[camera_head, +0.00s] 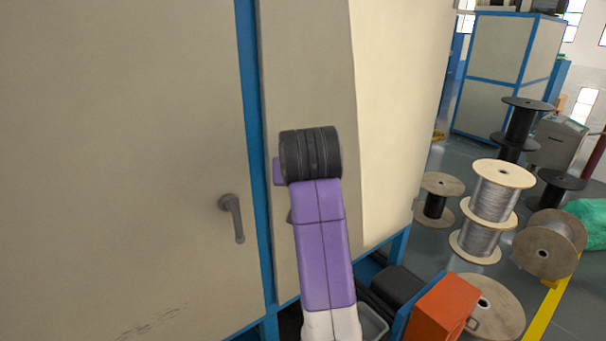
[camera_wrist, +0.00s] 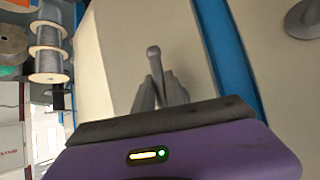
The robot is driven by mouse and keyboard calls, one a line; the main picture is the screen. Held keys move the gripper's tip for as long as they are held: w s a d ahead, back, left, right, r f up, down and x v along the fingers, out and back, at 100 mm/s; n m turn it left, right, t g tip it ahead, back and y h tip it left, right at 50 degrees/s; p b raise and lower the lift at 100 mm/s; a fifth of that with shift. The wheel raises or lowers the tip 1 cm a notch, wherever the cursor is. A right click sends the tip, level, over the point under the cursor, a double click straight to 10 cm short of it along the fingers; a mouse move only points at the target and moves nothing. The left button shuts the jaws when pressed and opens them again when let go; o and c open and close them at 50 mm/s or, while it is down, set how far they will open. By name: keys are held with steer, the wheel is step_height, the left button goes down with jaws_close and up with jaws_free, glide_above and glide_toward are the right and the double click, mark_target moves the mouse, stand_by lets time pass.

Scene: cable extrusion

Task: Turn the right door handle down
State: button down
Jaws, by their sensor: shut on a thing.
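The right door handle (camera_wrist: 154,54) is a grey lever on the beige right door (camera_wrist: 121,50). In the wrist view its rounded end shows just beyond my gripper (camera_wrist: 159,78), and the rest runs back between the two grey fingers. The fingers are closed around the lever. In the head view my purple and black arm covers the gripper and nearly all of this handle. A small grey bit shows at the arm's left edge, and I cannot tell what it is. The right door (camera_head: 305,85) looks closed against the blue post.
The left door handle (camera_head: 232,218) hangs down on the left door (camera_head: 120,130), across the blue post (camera_head: 250,110). An orange box (camera_head: 440,308) and wire spools (camera_head: 495,190) stand on the floor at right.

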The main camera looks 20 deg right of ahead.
steer(key=shift+r, duration=0.15)
steer(key=c, duration=1.7)
jaws_free()
steer(key=b+v, duration=0.1)
steer(key=v, duration=0.6)
steer(key=shift+s+a+r+b, duration=0.1)
steer(key=shift+s+r+b, duration=0.05)
steer(key=shift+s+b, duration=0.15)
